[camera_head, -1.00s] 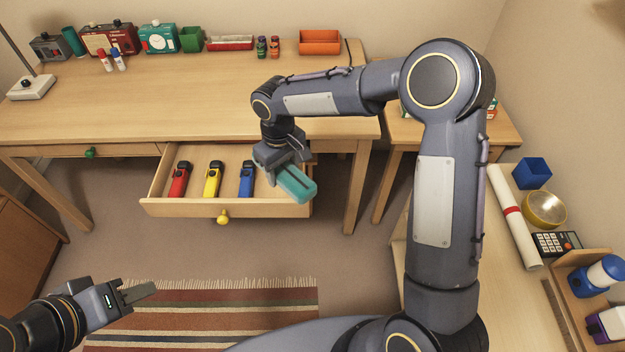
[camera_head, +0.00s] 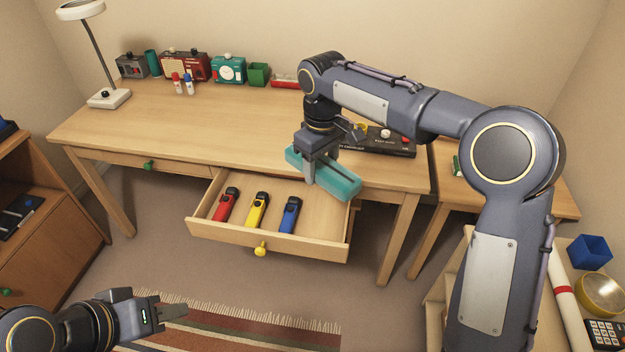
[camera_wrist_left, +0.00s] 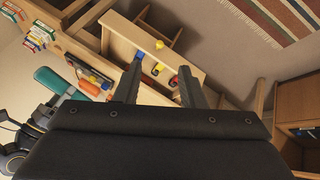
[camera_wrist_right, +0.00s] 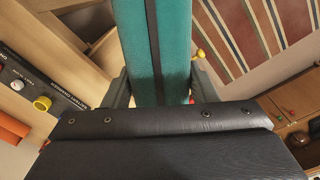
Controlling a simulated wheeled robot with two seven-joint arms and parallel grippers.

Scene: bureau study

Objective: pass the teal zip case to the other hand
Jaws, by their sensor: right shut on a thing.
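The teal zip case (camera_head: 338,182) is a long flat case with a dark line along it. My right gripper (camera_head: 318,165) is shut on it and holds it above the right part of the open drawer. In the right wrist view the case (camera_wrist_right: 172,45) runs away between the two fingers. It also shows in the left wrist view (camera_wrist_left: 52,80). My left gripper (camera_head: 172,310) is low at the left, well apart from the case. In the left wrist view its two fingers (camera_wrist_left: 160,85) stand apart with nothing between them.
The open drawer (camera_head: 300,247) holds red, yellow and blue tools in its left part. The desk (camera_head: 200,120) carries a lamp (camera_head: 108,97), several boxes and a dark device (camera_head: 385,145). A striped rug (camera_head: 230,330) lies on the floor. A cabinet (camera_head: 40,240) stands at the left.

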